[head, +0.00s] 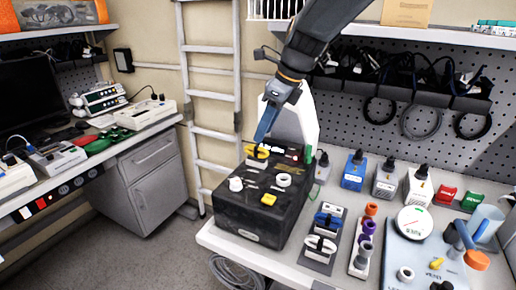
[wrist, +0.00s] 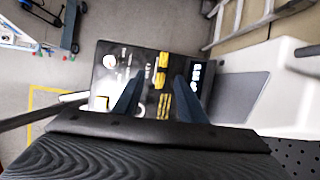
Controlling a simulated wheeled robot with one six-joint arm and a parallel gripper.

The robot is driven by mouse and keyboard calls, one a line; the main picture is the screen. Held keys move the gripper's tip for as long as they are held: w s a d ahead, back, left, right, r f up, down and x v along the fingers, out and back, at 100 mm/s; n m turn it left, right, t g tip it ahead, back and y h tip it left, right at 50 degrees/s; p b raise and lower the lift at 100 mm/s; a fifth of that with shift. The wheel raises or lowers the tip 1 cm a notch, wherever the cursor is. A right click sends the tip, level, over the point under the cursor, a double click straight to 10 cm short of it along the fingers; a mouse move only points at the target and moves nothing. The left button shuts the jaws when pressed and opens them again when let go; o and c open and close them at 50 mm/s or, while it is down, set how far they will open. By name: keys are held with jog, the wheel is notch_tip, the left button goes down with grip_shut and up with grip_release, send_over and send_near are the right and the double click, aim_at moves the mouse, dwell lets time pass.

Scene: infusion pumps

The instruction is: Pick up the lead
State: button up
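My gripper (head: 262,138) points down over the back left part of a black box (head: 250,224) on the bench. In the wrist view its two dark blue fingers (wrist: 156,82) stand apart, with nothing seen held between them. A yellow piece (head: 262,152) on the box top is just below the fingertips; it also shows between the fingers in the wrist view (wrist: 162,62). I cannot tell whether the fingers touch it. A second yellow piece (head: 268,199) is nearer the box's front. No piece is clearly identifiable as the lead.
White round fittings (head: 236,184) sit on the box top. Small blue and white devices (head: 354,170) stand right of it, with a pressure gauge (head: 414,222) farther right. Cables (head: 421,117) hang on the pegboard behind. A ladder (head: 212,95) stands left.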

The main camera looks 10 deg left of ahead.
aim_at(257, 146)
jog(key=shift+w+a, duration=0.15)
jog(key=shift+a, duration=0.3)
jog(key=shift+w+a+f, duration=0.1)
jog(key=shift+a+f, duration=0.05)
jog(key=shift+f, duration=0.1)
jog(key=shift+d+p+x, duration=0.25)
jog(key=shift+p+x, duration=0.4)
jog(key=shift+x, duration=1.05)
jog(key=shift+d+p+x, duration=0.2)
jog(key=shift+p+x, duration=0.4)
jog(key=shift+x, duration=1.1)
jog(key=shift+f, duration=0.15)
grip_shut()
